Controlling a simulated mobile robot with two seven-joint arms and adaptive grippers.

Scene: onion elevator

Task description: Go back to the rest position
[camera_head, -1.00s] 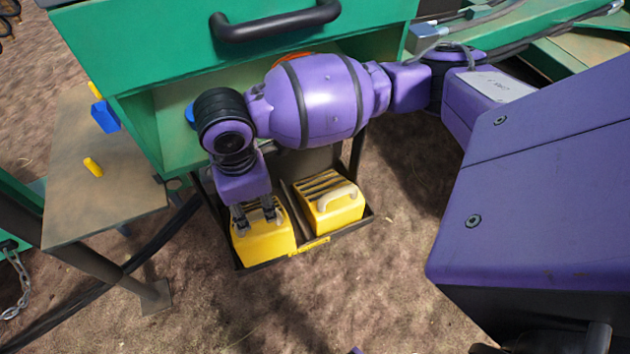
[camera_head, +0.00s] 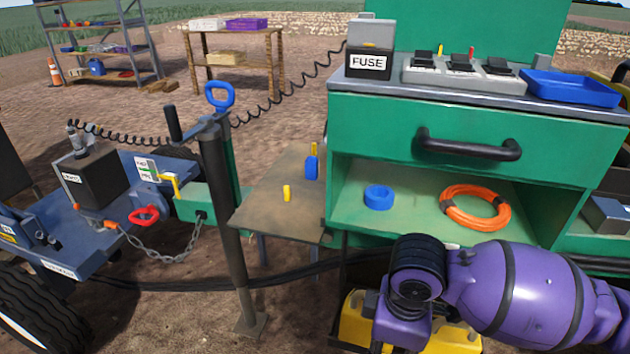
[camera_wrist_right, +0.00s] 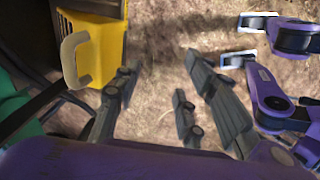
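My right arm (camera_head: 520,290) comes in from the right in the head view, with its wrist low over the yellow boxes. Its gripper is below the picture there. In the right wrist view my right gripper (camera_wrist_right: 160,68) is open and empty, its fingers apart over bare ground. A yellow box (camera_wrist_right: 98,38) with a pale handle lies left of the fingers, apart from them. In the head view one yellow box (camera_head: 352,322) shows left of my wrist and another (camera_head: 455,342) right of it, both partly hidden. My left gripper is in neither view.
A green cabinet (camera_head: 400,120) with a drawer and open shelf stands behind my arm. The shelf holds a blue ring (camera_head: 378,197) and an orange cable coil (camera_head: 476,206). A small side table (camera_head: 262,205), a dark post (camera_head: 222,200) and a blue trailer (camera_head: 60,230) stand to the left.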

